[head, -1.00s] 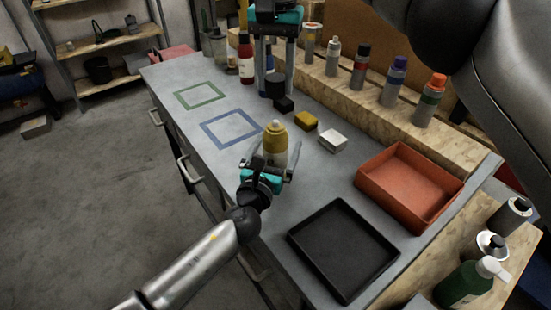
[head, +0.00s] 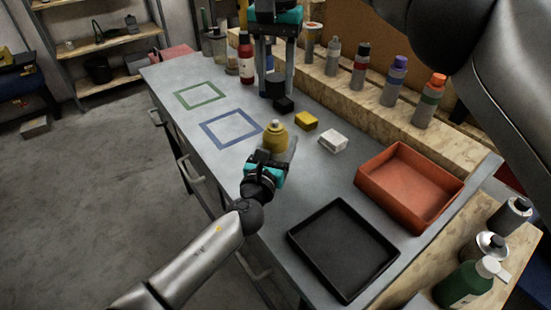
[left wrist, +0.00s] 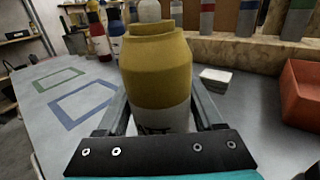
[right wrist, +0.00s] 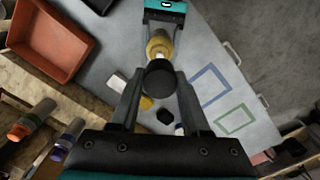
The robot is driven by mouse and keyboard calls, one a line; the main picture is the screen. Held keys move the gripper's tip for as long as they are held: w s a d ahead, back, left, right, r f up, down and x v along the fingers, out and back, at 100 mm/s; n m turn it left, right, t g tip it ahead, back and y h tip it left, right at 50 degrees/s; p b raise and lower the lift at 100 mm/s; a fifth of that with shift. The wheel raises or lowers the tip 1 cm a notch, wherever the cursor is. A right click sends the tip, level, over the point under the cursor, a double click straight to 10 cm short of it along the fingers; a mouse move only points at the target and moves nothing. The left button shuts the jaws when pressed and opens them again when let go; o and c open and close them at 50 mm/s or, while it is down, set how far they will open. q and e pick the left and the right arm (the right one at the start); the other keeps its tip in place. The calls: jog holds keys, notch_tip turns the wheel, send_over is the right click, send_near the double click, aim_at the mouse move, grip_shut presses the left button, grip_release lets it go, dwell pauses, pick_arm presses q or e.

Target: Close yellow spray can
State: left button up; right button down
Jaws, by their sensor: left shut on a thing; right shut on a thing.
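The yellow spray can (head: 275,137) stands on the grey workbench, with a yellow shoulder, a pale nozzle and a light lower body. My left gripper (head: 273,155) is shut on its lower body. In the left wrist view, the can (left wrist: 158,70) is upright between the fingers, its base hidden. My right gripper (head: 276,82) is shut on a dark round cap (head: 275,88), held above the bench beyond the can. In the right wrist view, the cap (right wrist: 160,79) is between the fingertips, and the can (right wrist: 160,45) appears beyond it, apart from it.
A black tray (head: 343,287) and an orange bin (head: 440,216) lie to the right. A yellow block (head: 306,120), a white block (head: 333,140) and a black block (head: 285,104) lie near the can. Several bottles line the wooden ledge (head: 330,82). Green and blue taped squares (head: 204,126) are empty.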

aim_at(276, 121)
pick_arm(q)
grip_shut()
dwell(0.3)
pick_arm(e)
jog(key=shift+f, duration=2.5)
jog(key=shift+f, duration=0.15)
jog(key=shift+f, duration=0.75)
jog(key=shift+f, duration=0.6)
jog(key=shift+c, duration=1.5)
grip_release()
